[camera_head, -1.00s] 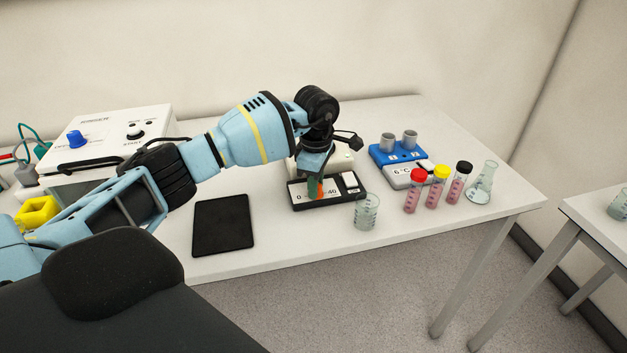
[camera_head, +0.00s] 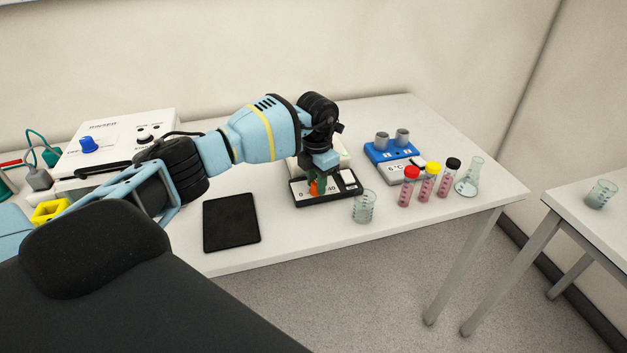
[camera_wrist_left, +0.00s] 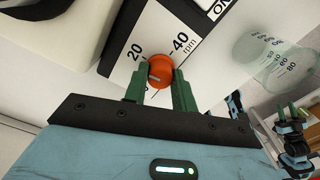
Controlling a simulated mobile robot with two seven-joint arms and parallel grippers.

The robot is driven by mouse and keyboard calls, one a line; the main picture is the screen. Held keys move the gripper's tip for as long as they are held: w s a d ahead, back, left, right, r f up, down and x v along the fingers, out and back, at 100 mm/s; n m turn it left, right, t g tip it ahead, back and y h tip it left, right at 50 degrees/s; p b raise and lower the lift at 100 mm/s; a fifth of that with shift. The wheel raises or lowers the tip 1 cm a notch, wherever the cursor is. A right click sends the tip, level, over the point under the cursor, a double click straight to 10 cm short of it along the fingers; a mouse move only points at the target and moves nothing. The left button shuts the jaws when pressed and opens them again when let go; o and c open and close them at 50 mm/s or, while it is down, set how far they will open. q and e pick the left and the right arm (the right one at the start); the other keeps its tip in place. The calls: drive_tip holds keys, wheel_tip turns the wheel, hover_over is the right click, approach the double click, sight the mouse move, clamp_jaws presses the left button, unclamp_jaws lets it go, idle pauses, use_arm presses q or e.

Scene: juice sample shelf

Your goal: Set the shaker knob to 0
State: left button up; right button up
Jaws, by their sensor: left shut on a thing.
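The shaker (camera_head: 349,190) has a black rim and a white dial face with a scale reading 0, 20 and 40 rpm. Its orange knob (camera_wrist_left: 160,71) sits between the green fingers of my left gripper (camera_wrist_left: 159,86) in the left wrist view. In the head view my left gripper (camera_head: 318,184) reaches down onto the dial and is shut on the knob. A short grey mark shows on the knob, but its exact setting is unclear. My right gripper (camera_wrist_left: 287,112) shows small at the right of the wrist view, its opening too small to judge.
A glass beaker (camera_head: 364,207) stands close to the shaker's front right. A blue block (camera_head: 380,155) and several capped tubes stand to its right. A black pad (camera_head: 231,222) lies to its left.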

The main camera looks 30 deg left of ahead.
use_arm(q)
drive_tip(key=n, duration=0.3)
drive_tip(key=shift+r+n+p, duration=0.1)
drive_tip(key=shift+n+p, duration=0.3)
drive_tip(key=n, duration=0.2)
drive_tip(key=shift+n, duration=0.3)
drive_tip(key=n, duration=0.9)
drive_tip(key=shift+n, duration=0.3)
use_arm(e)
drive_tip(key=shift+w+d+r, duration=0.2)
drive_tip(key=shift+w+r, duration=0.45)
drive_tip(key=shift+r, duration=0.1)
use_arm(q)
drive_tip(key=o, duration=1)
